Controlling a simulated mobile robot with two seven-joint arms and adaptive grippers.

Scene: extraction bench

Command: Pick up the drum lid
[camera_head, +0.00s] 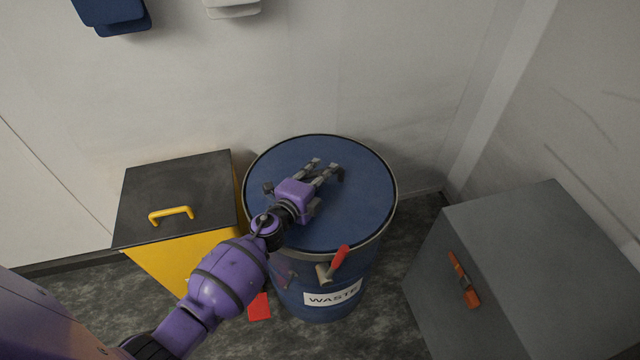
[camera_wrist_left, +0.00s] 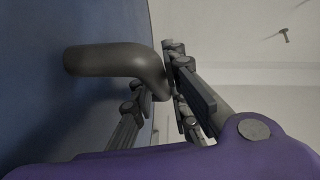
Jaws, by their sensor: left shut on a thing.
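The drum lid (camera_head: 290,155) is a round blue disc with a pale rim, on top of the blue drum (camera_head: 317,303) labelled WASTE. I cannot tell whether it is raised at all. My left gripper (camera_head: 328,173) is over the middle of the lid, its fingers shut on the lid's dark grey handle. The hand hides most of that handle in the head view. In the left wrist view the bent handle (camera_wrist_left: 115,59) runs between the fingers, with the blue lid surface (camera_wrist_left: 35,100) behind it. My right gripper is not in view.
A yellow bin (camera_head: 185,262) with a black top and yellow handle stands left of the drum. A grey cabinet (camera_head: 535,240) with an orange handle stands at right. A red-handled lever (camera_head: 338,260) is on the drum's front. The wall is close behind.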

